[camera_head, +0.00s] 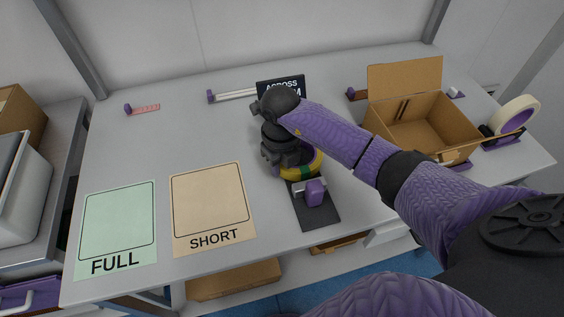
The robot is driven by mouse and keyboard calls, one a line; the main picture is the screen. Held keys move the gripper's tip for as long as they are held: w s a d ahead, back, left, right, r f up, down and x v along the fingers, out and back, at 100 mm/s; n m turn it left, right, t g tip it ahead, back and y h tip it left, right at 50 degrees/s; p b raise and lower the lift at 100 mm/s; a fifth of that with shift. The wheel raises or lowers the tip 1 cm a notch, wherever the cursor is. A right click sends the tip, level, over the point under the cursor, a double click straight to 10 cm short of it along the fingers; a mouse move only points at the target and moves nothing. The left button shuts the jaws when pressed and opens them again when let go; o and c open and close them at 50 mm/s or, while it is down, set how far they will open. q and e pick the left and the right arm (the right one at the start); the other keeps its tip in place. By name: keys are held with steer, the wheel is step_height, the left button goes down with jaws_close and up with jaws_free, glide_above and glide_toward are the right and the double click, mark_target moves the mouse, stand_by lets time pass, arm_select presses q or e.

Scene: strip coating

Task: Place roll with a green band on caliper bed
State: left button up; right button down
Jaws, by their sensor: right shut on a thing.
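The yellow roll with a green band (306,173) shows partly from under my right gripper (279,160). My right gripper is shut on the roll and hides much of it, including its left and back parts. The roll is at the back end of the dark caliper bed (321,216), over or on it; I cannot tell whether it touches the bed. A purple slider block (315,192) stands on the bed just in front of the roll. My left gripper is not in view.
A green FULL mat (118,226) and a tan SHORT mat (209,203) lie empty at left. An open cardboard box (423,123) and a cream tape roll (514,114) on a dispenser stand at right. A black sign (281,85) stands behind my gripper.

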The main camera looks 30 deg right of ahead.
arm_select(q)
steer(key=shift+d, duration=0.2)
arm_select(e)
steer(key=c, duration=0.5)
jaws_free()
steer(key=shift+c, duration=0.2)
steer(key=shift+r, duration=0.3)
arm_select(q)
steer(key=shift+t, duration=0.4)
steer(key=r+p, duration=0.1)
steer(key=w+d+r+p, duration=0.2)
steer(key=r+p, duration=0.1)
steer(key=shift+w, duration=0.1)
arm_select(e)
step_height(320, 180, up, 12)
steer(key=shift+f, duration=0.15)
